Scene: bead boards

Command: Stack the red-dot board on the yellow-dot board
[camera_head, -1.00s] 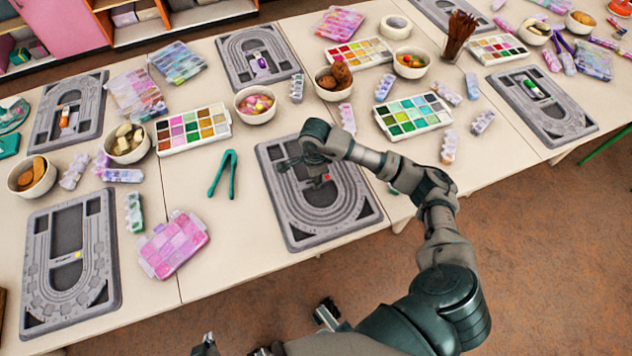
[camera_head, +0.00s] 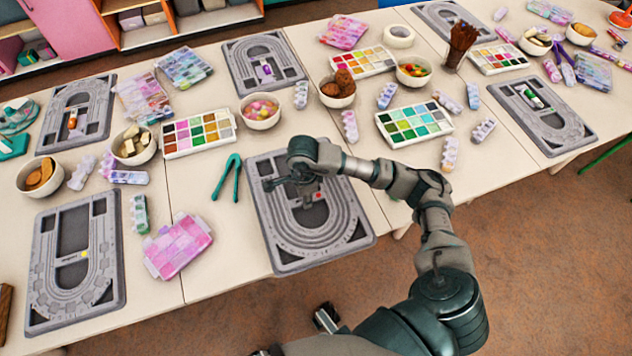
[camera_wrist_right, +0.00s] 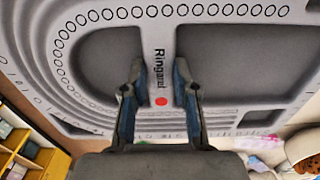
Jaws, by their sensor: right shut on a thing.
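The red-dot board (camera_head: 341,239) is a grey bead board with curved grooves and recesses. It is at the centre of the head view, by the front table edge. My right gripper (camera_head: 306,196) is shut on its middle bar. In the wrist view the two fingers (camera_wrist_right: 159,80) straddle this bar, with a red dot (camera_wrist_right: 161,101) and lettering between them. Whether the board is clear of the table is hard to tell. The yellow-dot board (camera_head: 42,304), a similar grey board, lies flat at the front left, its yellow dot (camera_head: 84,254) visible. My left gripper is not in view.
Between the two boards lie green tweezers (camera_head: 226,177), a pink bead case (camera_head: 178,246) and a small bead strip (camera_head: 139,214). A paint palette (camera_head: 198,132) and a bowl of sweets (camera_head: 260,110) stand behind. Other boards lie farther off.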

